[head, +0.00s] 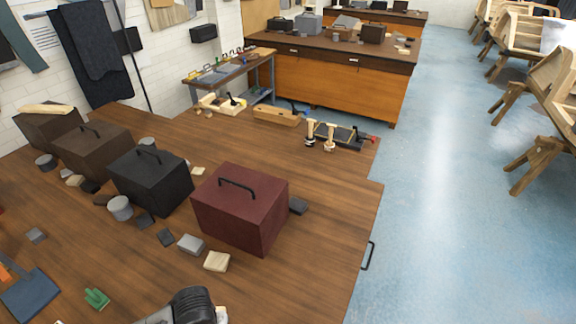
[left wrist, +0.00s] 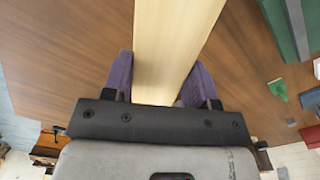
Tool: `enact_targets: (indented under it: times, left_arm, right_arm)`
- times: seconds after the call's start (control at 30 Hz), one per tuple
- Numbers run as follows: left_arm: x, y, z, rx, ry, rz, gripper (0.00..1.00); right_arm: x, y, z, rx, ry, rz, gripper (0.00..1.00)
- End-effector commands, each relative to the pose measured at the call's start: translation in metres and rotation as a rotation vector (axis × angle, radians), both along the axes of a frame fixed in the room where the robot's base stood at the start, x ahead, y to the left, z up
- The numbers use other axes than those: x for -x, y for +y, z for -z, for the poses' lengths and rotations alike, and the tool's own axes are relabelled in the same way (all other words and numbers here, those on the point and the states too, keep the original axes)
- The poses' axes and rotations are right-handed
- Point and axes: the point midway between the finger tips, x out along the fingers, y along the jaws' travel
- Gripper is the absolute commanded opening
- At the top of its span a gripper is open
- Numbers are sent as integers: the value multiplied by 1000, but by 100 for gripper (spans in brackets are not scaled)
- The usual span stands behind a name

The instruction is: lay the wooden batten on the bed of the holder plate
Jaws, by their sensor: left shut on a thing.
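In the left wrist view, my left gripper (left wrist: 162,78) is shut on a pale wooden batten (left wrist: 172,35), with a purple finger against each side. The batten runs out past the fingers to the top edge of that view. In the head view only part of my left gripper (head: 190,304) shows at the bottom edge, with a small pale piece beside it. A dark plate with pale wooden posts and a red-ended part, which looks like the holder plate (head: 341,135), lies near the far right edge of the wooden table, well away from the gripper. My right gripper is in neither view.
A maroon box (head: 241,208), a black box (head: 150,180) and brown boxes (head: 92,151) stand across the table (head: 310,255), with small blocks around them. A wooden tray (head: 276,116) lies near the plate. The table strip right of the maroon box is mostly clear.

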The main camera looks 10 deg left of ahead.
Motion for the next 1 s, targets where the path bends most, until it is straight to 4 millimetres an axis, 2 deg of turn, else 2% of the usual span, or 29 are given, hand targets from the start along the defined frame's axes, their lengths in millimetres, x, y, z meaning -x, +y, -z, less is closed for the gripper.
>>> enact_targets:
  times: [0.1, 0.3, 0.5, 0.7, 0.9, 1.0]
  left_arm:
    - [-9, -14, -29, -1, -10, 93, 27]
    - [-34, -27, -80, -3, -11, 207, 27]
    - [-68, -27, -134, -2, -8, 246, 27]
    - [-93, -26, -183, 1, -5, 247, 27]
    - [-109, -25, -229, 0, -3, 246, 27]
    - [-97, -25, -241, -1, 1, 248, 27]
  right_arm:
    - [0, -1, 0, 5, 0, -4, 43]
    - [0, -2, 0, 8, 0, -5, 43]
    - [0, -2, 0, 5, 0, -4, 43]
    - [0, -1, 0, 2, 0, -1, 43]
    - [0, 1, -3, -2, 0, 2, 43]
    - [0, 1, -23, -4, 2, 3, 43]
